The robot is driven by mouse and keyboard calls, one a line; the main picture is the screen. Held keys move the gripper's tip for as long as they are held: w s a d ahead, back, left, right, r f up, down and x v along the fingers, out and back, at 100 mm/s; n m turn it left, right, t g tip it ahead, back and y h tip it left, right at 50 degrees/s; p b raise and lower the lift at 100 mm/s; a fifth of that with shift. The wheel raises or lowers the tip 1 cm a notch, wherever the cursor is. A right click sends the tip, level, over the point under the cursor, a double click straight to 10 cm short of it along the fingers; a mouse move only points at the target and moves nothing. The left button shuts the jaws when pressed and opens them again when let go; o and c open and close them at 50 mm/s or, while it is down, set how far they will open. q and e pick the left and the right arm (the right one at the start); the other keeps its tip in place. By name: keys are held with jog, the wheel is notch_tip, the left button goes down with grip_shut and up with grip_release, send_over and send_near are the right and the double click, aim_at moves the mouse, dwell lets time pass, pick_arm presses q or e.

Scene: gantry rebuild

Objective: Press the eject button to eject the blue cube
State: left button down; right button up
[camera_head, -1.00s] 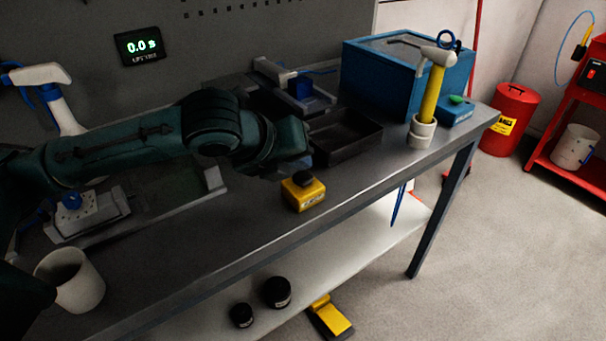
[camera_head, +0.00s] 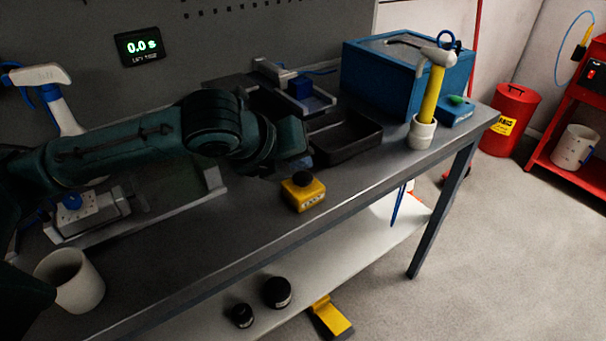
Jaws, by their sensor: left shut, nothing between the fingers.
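The blue cube (camera_head: 300,87) sits in a grey metal fixture (camera_head: 322,103) at the back of the bench, beside the fixture's pusher. A yellow box with a black button on top (camera_head: 306,197) stands near the bench's front edge; it looks like the eject button. My left gripper (camera_head: 291,142) is shut and empty, just above and behind the yellow box, left of the black tray. Its fingertips are hard to make out against the dark bench, and I see no contact with the button. My right gripper is not in view.
An open black tray (camera_head: 346,138) lies in front of the fixture. A blue bin (camera_head: 385,85), a hammer in a white holder (camera_head: 421,133) and a small blue box with a green button (camera_head: 456,112) stand at right. A white cup (camera_head: 75,285) stands at lower left. A display (camera_head: 139,46) reads 0.0 s.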

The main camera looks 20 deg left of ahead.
pick_arm(q)
jog(key=shift+f, duration=0.15)
dwell(0.4)
jog(key=shift+f, duration=0.3)
